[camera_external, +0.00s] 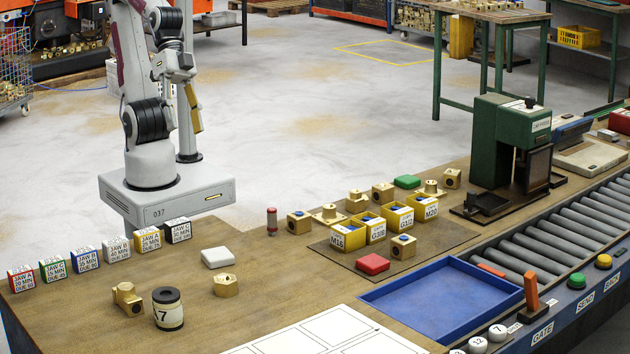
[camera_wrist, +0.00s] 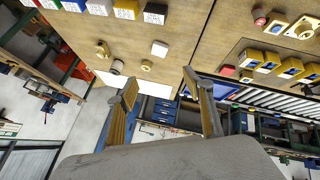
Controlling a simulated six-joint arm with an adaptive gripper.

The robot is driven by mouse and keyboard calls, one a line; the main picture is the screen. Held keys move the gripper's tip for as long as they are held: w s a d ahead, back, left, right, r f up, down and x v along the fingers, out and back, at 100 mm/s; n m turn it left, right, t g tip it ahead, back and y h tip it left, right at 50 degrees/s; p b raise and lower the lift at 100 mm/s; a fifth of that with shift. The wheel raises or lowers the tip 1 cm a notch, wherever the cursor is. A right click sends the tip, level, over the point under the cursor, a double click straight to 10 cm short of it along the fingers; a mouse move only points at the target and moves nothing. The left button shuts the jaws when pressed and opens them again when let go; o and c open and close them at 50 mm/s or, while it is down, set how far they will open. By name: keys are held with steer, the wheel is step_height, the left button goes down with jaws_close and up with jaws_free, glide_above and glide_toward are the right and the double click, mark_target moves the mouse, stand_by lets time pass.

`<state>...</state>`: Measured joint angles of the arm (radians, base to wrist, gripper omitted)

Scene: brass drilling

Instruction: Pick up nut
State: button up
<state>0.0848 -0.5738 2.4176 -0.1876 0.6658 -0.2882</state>
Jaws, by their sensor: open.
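A brass hexagonal piece that looks like the nut (camera_external: 225,285) lies on the wooden bench, right of the black-and-cream labelled roll (camera_external: 168,308). It also seems to show as a small brass piece (camera_wrist: 146,65) in the wrist view, beyond my fingers. A brass fitting (camera_external: 127,299) sits left of the roll. My gripper (camera_wrist: 160,78) is open and empty, its two yellow-faced fingers well apart. In the external view my gripper (camera_external: 194,112) is raised by my arm, high above and behind the bench, far from the nut.
A white block (camera_external: 217,257) lies behind the nut. Labelled jaw cubes (camera_external: 117,248) line the left edge. Yellow bins (camera_external: 348,236), brass parts and a red block (camera_external: 372,264) stand to the right. A blue tray (camera_external: 440,292) and roller conveyor (camera_external: 540,245) lie farther right. Bench around the nut is clear.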

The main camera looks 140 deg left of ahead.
steer(key=w+d+r+n+t+h, duration=0.1)
steer(key=w+d+r+n, duration=0.1)
steer(key=w+d+n, duration=0.4)
steer(key=w+d+r+n+t+h, duration=0.1)
steer(key=w+d+n+t, duration=0.15)
steer(key=w, duration=0.65)
steer(key=n+t+y, duration=0.2)
steer(key=n+y, duration=0.4)
steer(key=n, duration=1.5)
glide_above(225, 285)
steer(key=s+d, duration=0.3)
step_height(225, 285, down, 11)
steer(key=s+f+n+y, duration=0.1)
steer(key=f+n+y, duration=0.1)
steer(key=f+n, duration=0.1)
steer(key=s+f+n+g+y, duration=0.1)
steer(key=f+n, duration=0.2)
steer(key=f, duration=0.1)
steer(key=s+a+f+n+y, duration=0.1)
steer(key=f+n+y, duration=0.1)
steer(key=f+n, duration=0.1)
steer(key=shift+s+f+n+g+y, duration=0.25)
steer(key=shift+f+g+y, duration=0.1)
steer(key=shift+f, duration=0.25)
steer(key=shift+s+f+n+y, duration=0.25)
steer(key=shift+f+n, duration=0.1)
steer(key=shift+n, duration=0.05)
